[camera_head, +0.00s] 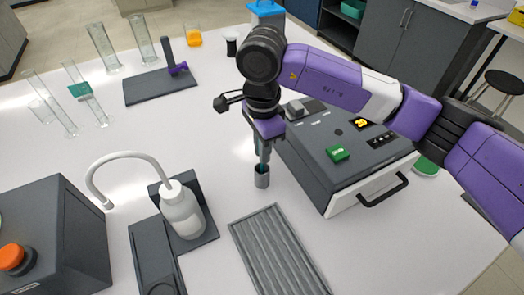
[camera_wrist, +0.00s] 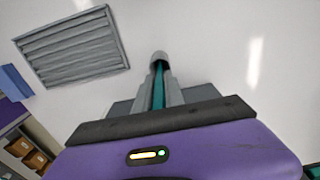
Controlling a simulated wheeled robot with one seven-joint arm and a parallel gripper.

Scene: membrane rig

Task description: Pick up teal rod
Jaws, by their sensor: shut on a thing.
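My gripper (camera_head: 263,153) points down over the white table, left of the dark box instrument. Its fingers are shut on the teal rod (camera_wrist: 158,88), which shows as a teal strip between them in the wrist view. A grey cylindrical piece (camera_head: 262,178) is at the rod's lower end, just below the fingertips; it also shows in the wrist view (camera_wrist: 160,57). I cannot tell whether this piece is part of the rod or a holder, or whether it touches the table. The fingers hide most of the rod.
A grey ridged tray (camera_head: 240,240) lies in front of my gripper. The box instrument (camera_head: 355,170) with a handled drawer stands close on the right. A white wash bottle (camera_head: 182,212) stands left, and glass cylinders (camera_head: 103,47) stand at back left. The table between is clear.

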